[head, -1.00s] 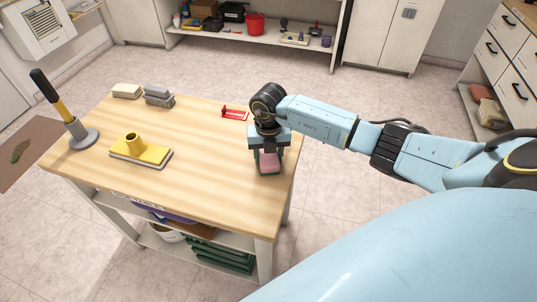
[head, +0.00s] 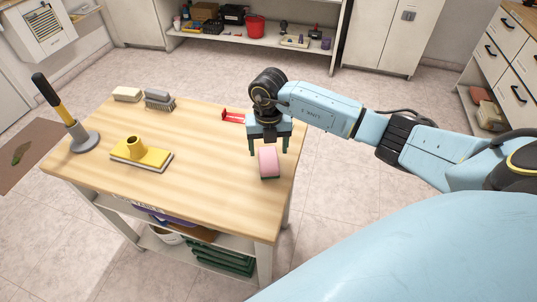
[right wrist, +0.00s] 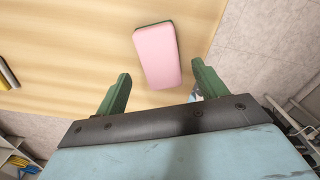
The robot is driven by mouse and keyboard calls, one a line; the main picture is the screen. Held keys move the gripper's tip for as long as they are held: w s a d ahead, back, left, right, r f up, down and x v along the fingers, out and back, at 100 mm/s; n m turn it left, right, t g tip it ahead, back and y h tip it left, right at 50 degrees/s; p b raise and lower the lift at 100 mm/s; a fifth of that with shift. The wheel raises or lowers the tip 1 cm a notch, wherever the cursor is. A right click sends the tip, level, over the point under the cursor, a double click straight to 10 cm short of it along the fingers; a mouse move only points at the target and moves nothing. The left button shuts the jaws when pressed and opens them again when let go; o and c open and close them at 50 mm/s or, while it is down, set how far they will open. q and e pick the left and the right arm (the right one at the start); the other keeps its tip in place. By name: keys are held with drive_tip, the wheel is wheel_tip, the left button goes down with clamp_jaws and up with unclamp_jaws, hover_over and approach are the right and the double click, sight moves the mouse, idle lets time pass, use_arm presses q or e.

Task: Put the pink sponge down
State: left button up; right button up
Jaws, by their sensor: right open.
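The pink sponge (head: 268,162), with a dark green underside, lies on the wooden table (head: 210,190) near its right edge. It also shows in the right wrist view (right wrist: 158,55), beyond the fingertips and clear of both fingers. My right gripper (head: 268,149) is open and empty, just behind and above the sponge in the head view. Its two green fingers (right wrist: 160,80) are spread apart in the right wrist view. My left gripper is in neither view.
A yellow-handled float (head: 140,153), a plunger-like tool on a grey base (head: 83,139), a white block (head: 127,94), a grey brush (head: 158,99) and a red item (head: 233,117) are on the table. The table's middle is clear.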

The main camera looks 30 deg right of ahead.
sight(268, 158)
wheel_tip(268, 158, up, 7)
idle(0.8)
